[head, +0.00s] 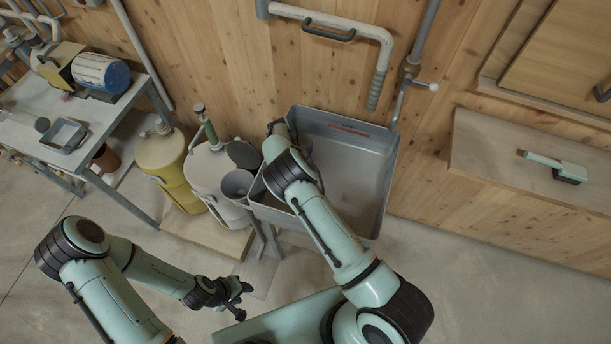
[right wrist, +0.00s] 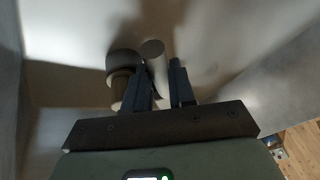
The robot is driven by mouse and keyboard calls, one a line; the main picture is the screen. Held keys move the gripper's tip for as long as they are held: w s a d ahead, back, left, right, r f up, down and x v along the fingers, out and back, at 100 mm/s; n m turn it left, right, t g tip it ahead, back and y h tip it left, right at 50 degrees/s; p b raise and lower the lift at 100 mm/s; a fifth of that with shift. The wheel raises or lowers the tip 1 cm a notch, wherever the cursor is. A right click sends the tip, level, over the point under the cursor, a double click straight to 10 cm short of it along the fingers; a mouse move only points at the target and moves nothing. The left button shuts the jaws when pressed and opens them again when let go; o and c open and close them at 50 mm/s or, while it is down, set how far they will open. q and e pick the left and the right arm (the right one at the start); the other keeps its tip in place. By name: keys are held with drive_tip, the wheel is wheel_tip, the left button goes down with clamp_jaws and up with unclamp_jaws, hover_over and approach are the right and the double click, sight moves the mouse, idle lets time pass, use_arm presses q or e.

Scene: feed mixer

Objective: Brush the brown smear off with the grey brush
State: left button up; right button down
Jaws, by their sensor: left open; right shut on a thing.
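My right arm reaches into the grey basin (head: 377,188), and its gripper is mostly hidden in the head view. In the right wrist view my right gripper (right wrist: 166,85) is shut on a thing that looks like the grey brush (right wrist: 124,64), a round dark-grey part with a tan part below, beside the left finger. Most of it is hidden by the fingers. I cannot make out a brown smear clearly in either view; the basin floor is in shadow. My left gripper (head: 240,297) is open and empty, low in front of the basin.
A yellow jug (head: 163,170) and a pale jug (head: 205,172) stand left of the basin. A grey table (head: 115,120) is at far left. A mint-handled tool (head: 556,166) lies on the wooden ledge (head: 500,150) at right. Pipes run above the basin. Floor at right is clear.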

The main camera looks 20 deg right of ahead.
wheel_tip(320, 180, up, 18)
drive_tip(key=shift+a+p, duration=0.3)
drive_tip(key=shift+a, duration=0.1)
idle(0.6)
drive_tip(key=shift+f, duration=0.1)
drive_tip(key=r+m+t+y, duration=0.1)
drive_tip(key=m+t, duration=0.2)
drive_tip(key=m, duration=0.9)
drive_tip(key=s+r+m+t+y, duration=0.1)
drive_tip(key=m+t+y, duration=0.1)
drive_tip(key=m, duration=1)
drive_tip(key=r+m+t+y, duration=0.2)
drive_tip(key=m+t, duration=0.1)
drive_tip(key=m, duration=0.8)
drive_tip(key=shift+s+a+m+t, duration=0.3)
drive_tip(key=shift+a+m+t, duration=0.1)
drive_tip(key=c, duration=1.8)
unclamp_jaws()
